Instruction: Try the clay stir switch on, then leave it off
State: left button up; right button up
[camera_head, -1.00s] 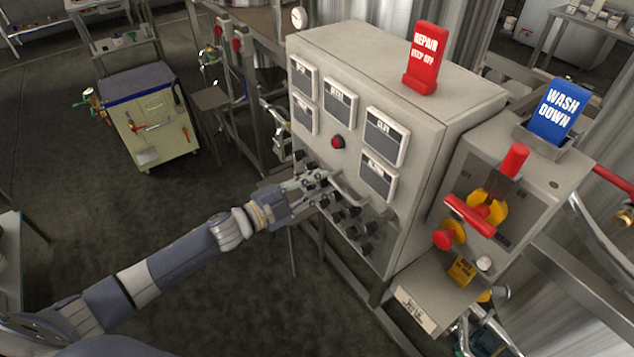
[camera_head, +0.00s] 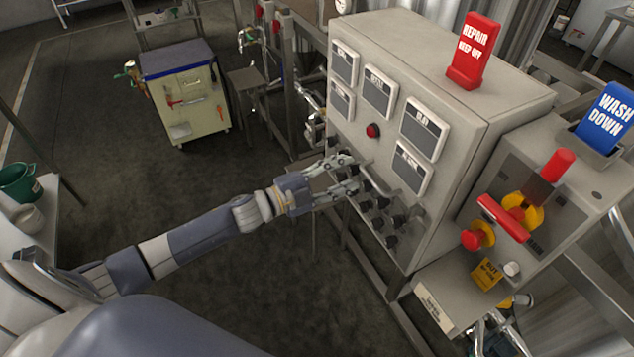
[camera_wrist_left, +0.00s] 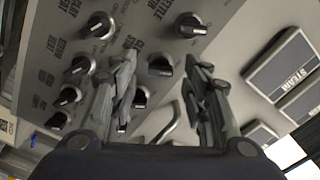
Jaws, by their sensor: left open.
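The clay stir switch appears to be the black rotary knob (camera_wrist_left: 160,66) beside a partly readable label on the grey panel in the left wrist view. My left gripper (camera_head: 350,172) is open in front of the panel's lower face, and its fingers hide some knobs in the head view. In the left wrist view the fingertips (camera_wrist_left: 165,70) lie on either side of that knob. I cannot tell whether they touch it. The knob's exact setting is hard to read. My right gripper is not in view.
Other black knobs (camera_head: 382,204) sit close around the gripper, and a bar handle (camera_head: 375,180) stands out beside it. The grey cabinet (camera_head: 470,110) carries meters, a red button (camera_head: 373,130) and a red repair sign (camera_head: 473,50). A red-handled isolator box (camera_head: 505,215) stands right.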

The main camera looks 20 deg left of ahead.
pick_arm(q)
jog(key=v, duration=1)
jog(key=shift+a, duration=0.2)
jog(key=shift+s, duration=0.15)
